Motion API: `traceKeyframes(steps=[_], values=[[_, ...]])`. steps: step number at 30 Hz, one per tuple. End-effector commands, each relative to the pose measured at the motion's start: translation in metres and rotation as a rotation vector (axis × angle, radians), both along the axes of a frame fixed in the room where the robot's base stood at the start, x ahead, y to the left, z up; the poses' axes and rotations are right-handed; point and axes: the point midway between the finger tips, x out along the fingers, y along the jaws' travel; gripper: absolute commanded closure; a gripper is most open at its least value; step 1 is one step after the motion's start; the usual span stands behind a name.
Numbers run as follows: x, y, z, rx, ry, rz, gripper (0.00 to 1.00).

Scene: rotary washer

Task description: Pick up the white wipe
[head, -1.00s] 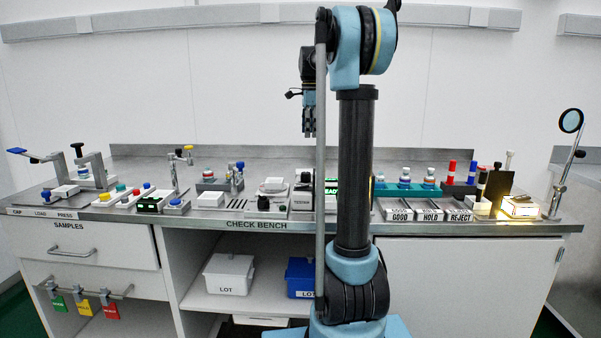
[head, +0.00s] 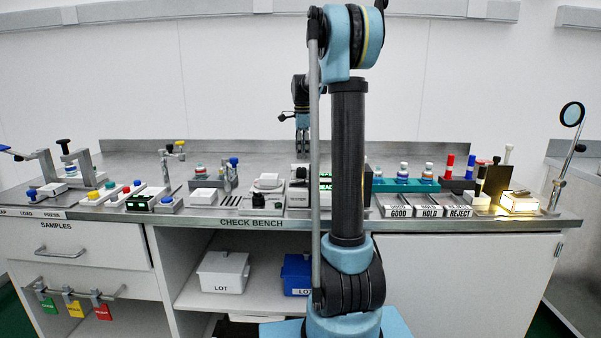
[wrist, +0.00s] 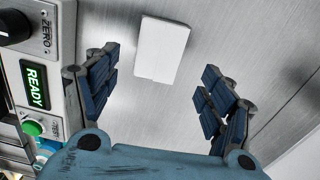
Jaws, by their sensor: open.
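The white wipe (wrist: 161,50) is a flat white rectangle lying on the metal bench top in the wrist view. My gripper (wrist: 158,88) is open, with its blue-padded fingers spread wide on the left and right and nothing between them. The wipe lies beyond the fingertips, towards the top of the picture, and is not touched. In the head view my gripper (head: 302,147) points down above the back of the bench, behind the tester. I cannot make out the wipe there.
The tester with its lit READY display (wrist: 35,85), ZERO knob and green button stands close at the left of the wrist view. In the head view a teal rack (head: 405,186) stands to the right. Bare metal surrounds the wipe.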

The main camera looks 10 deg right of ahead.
Motion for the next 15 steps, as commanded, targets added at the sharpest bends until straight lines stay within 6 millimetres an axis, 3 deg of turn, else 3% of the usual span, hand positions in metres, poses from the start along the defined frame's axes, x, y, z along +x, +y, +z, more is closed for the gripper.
traceKeyframes(steps=[5, 15], values=[[0.000, 0.000, -0.009, 0.000, 0.000, 0.000, 0.25], [0.000, 0.004, -0.050, 0.000, 0.000, 0.000, 0.25]])
